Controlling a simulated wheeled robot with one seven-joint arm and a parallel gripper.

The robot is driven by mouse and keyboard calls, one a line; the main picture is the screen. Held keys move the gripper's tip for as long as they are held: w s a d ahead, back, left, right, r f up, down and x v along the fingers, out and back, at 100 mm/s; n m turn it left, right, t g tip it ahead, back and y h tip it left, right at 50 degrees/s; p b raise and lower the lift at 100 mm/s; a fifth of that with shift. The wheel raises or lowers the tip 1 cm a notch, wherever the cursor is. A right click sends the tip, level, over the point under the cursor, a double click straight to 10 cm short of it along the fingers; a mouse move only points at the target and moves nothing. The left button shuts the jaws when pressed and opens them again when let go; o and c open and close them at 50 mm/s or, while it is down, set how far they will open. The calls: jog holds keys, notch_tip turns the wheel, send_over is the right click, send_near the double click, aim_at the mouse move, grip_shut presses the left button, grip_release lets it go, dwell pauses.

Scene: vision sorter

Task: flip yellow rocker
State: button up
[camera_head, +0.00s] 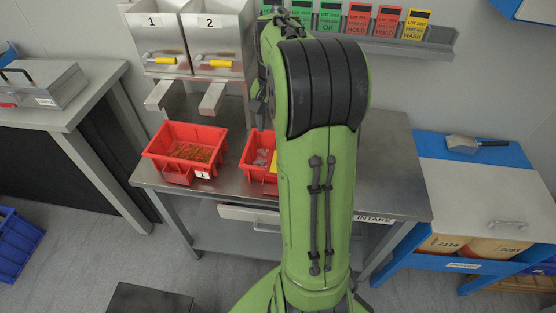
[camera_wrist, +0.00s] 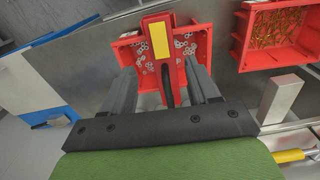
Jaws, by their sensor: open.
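In the wrist view my gripper (camera_wrist: 159,68) is open, with its two dark fingers apart. A yellow rectangular piece (camera_wrist: 158,46) on a red upright body shows just beyond the fingertips, lined up with the gap. I cannot tell whether it is the rocker, or how far off it is. It stands in front of a red bin with small pale rings (camera_wrist: 131,55). In the head view my green arm covers the gripper and much of this bin (camera_head: 262,145). A bit of yellow shows at the arm's left edge.
Red bin 1 (camera_head: 160,152) holds orange-brown pieces; it also shows in the wrist view (camera_wrist: 244,40). Hoppers 1 (camera_head: 150,35) and 2 (camera_head: 208,40) with yellow handles stand behind. The metal table (camera_head: 392,165) is clear to the right. A tag rack (camera_head: 400,45) is on the wall.

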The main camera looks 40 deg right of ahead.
jog(key=b, duration=0.3)
send_near(269, 177)
jog(key=d+f, duration=0.1)
jog(key=f, duration=0.1)
jog(key=d+f, duration=0.1)
jog(key=f, duration=0.1)
jog(key=d+f, duration=0.1)
jog(key=f, duration=0.1)
jog(key=shift+w+d+f, duration=0.15)
jog(key=shift+w+d, duration=0.05)
jog(key=shift+w, duration=0.15)
